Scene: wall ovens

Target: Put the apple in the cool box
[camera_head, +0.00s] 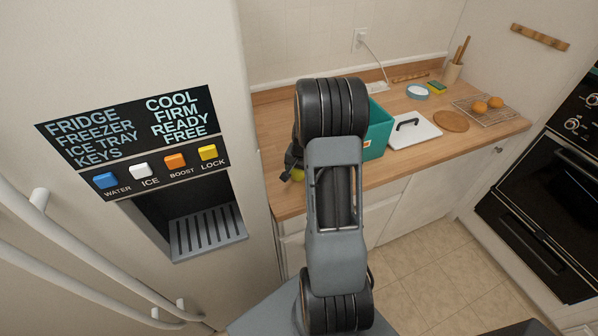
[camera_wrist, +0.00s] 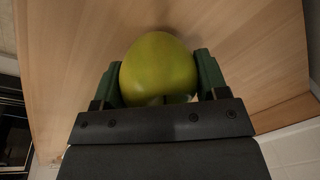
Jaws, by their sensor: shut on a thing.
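The green apple (camera_wrist: 158,66) sits between the two fingers of my gripper (camera_wrist: 157,76), which is shut on it. In the head view a small part of the apple (camera_head: 298,175) shows beside my gripper (camera_head: 294,169), near the counter's left front edge; my arm hides much of this area. I cannot tell whether the apple touches the counter. The cool box (camera_head: 379,131) is a teal open-topped box on the counter, right of my gripper and partly hidden behind my arm. A white lid with a black handle (camera_head: 418,137) lies just right of it.
The wooden counter (camera_head: 455,155) also holds a round board (camera_head: 450,121), a rack with orange fruits (camera_head: 487,105), a blue-rimmed dish (camera_head: 417,91) and a utensil pot (camera_head: 453,72). The fridge (camera_head: 205,45) stands close on the left. A black oven (camera_head: 545,215) is at right.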

